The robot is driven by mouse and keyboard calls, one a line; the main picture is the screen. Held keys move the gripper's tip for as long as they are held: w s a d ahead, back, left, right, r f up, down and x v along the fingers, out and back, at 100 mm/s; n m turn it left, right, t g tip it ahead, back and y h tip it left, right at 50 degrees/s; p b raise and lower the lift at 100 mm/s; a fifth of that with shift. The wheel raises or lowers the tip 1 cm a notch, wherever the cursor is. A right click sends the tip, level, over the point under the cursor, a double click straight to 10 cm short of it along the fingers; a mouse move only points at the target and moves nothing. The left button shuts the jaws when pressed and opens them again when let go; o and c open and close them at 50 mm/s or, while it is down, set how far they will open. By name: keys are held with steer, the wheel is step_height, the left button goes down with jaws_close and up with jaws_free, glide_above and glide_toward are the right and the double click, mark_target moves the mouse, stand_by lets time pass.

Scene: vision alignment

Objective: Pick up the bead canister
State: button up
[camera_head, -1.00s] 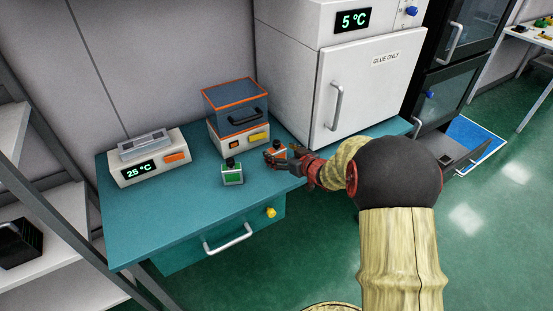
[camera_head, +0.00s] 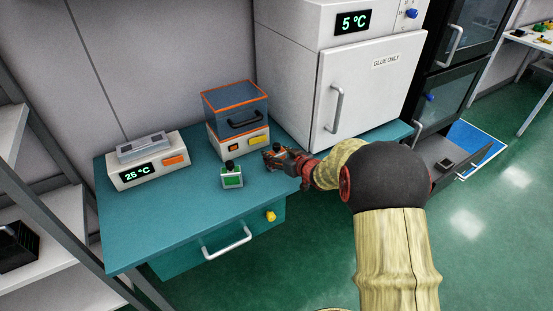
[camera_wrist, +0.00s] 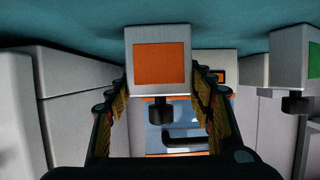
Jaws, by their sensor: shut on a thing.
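A small white canister with an orange label and black knob (camera_wrist: 158,62) sits between the fingers of my gripper (camera_wrist: 160,100) in the wrist view, which looks upside down. My gripper (camera_head: 272,157) is shut on it at the right part of the teal bench in the head view, where the fingers mostly hide it. I cannot tell whether its base touches the bench. A similar canister with a green label (camera_head: 232,176) stands upright to the left, apart from my gripper; part of it shows in the wrist view (camera_wrist: 297,68). No label reads as beads.
The teal bench (camera_head: 180,217) carries a 25 °C device (camera_head: 150,170) at left and a blue, orange-edged box (camera_head: 236,105) on a white unit behind my gripper. A white 5 °C cabinet (camera_head: 365,95) stands close at right. The bench's front left is clear.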

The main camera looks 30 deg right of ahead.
steer(key=c, duration=0.6)
steer(key=shift+r, duration=0.2)
steer(key=shift+c, duration=0.3)
